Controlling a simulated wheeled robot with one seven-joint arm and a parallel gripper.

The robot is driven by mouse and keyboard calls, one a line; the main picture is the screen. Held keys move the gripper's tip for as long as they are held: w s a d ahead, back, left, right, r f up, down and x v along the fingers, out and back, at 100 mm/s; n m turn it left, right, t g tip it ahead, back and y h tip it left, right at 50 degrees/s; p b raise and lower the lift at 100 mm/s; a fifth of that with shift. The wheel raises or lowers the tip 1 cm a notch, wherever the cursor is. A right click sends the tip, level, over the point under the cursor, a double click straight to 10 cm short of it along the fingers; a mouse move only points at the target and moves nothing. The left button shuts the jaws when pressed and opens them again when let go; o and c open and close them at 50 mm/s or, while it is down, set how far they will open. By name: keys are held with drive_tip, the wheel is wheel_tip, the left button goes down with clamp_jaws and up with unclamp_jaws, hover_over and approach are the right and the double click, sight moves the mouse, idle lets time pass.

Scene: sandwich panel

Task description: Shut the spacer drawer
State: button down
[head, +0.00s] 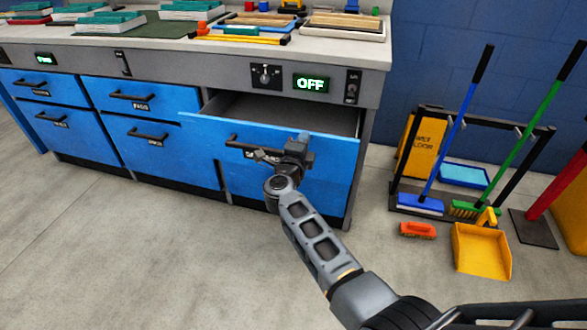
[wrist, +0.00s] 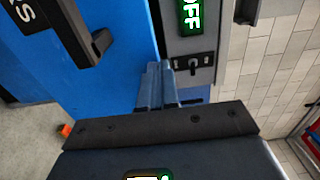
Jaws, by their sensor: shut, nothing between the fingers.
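The spacer drawer (head: 330,172) is the wide blue one on the right of the bench, pulled partly out, with its empty-looking grey inside visible. Its black handle (head: 240,142) sits left of my gripper, and my gripper partly hides the label. In the wrist view the blue front (wrist: 110,75) fills the left, with the handle (wrist: 90,45) and the end of a label, "S". My gripper (head: 302,138) is shut and empty at the front's upper part, right of the handle. Its fingertips (wrist: 160,80) appear close to the front; I cannot tell whether they touch.
The bench top (head: 350,55) above holds trays and panels. A lit OFF sign (head: 310,83) and a switch are on the fascia. More blue drawers (head: 140,95) on the left look shut. At right stand a cleaning rack (head: 480,118), brushes and a yellow dustpan (head: 481,250). The floor at left is clear.

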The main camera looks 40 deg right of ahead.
drive_tip(key=b+x, duration=0.5)
drive_tip(key=x, duration=0.8)
drive_tip(key=shift+w+d, duration=0.1)
drive_tip(key=shift+d, duration=0.05)
